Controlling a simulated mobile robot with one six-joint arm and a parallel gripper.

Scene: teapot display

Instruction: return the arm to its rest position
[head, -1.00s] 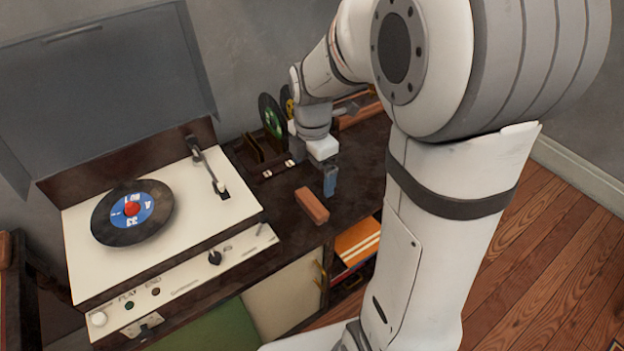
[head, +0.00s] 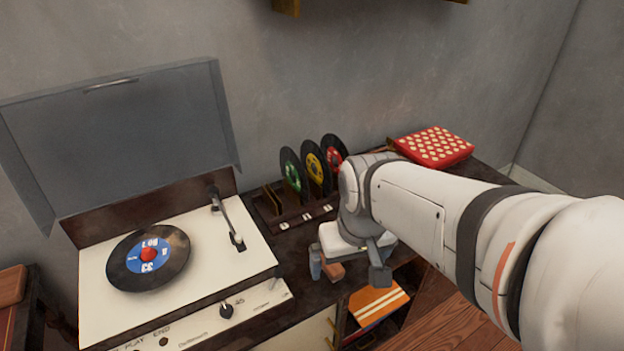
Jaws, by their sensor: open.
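My arm reaches in from the right in the head view, bent down at the wrist. My gripper (head: 348,272) points down over the dark cabinet top (head: 300,270), its two grey fingers wide apart. A reddish-brown block (head: 331,272) shows under the gripper, between the fingers in the picture. I cannot tell how high the fingers are above it. Nothing is seen held.
A record player (head: 225,265) with a blue-labelled record (head: 150,258) and raised lid (head: 125,140) stands left. A rack (head: 272,210) with green, yellow and red-labelled records is behind my gripper. A red dotted case (head: 434,146) lies at the back right. Record sleeves (head: 375,303) sit in the shelf below.

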